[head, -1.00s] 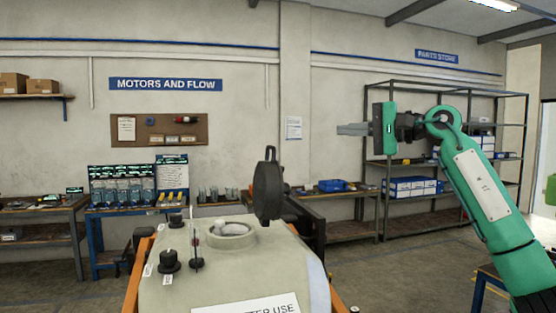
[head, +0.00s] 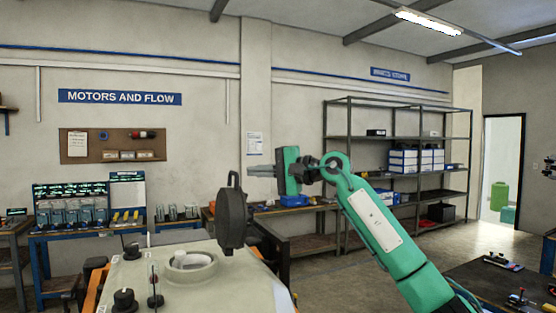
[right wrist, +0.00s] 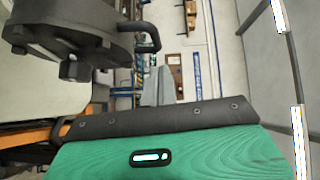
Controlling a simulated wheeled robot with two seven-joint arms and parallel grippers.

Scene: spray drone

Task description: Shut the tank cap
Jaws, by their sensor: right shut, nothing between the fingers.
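The tank cap (head: 231,215) is a dark round lid standing upright on its hinge at the right side of the open filler neck (head: 190,265). The neck sits on top of the pale tank (head: 215,290). My right gripper (head: 262,171) is shut and empty, just right of the cap's upper edge, and appears apart from it. In the right wrist view the dark cap (right wrist: 70,40) fills the upper left, and my shut gripper fingers (right wrist: 158,87) point away beside it. My left gripper is not in view.
A workbench (head: 312,245) and a metal shelf rack (head: 400,160) stand behind. Another table (head: 500,285) with small items is at the lower right.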

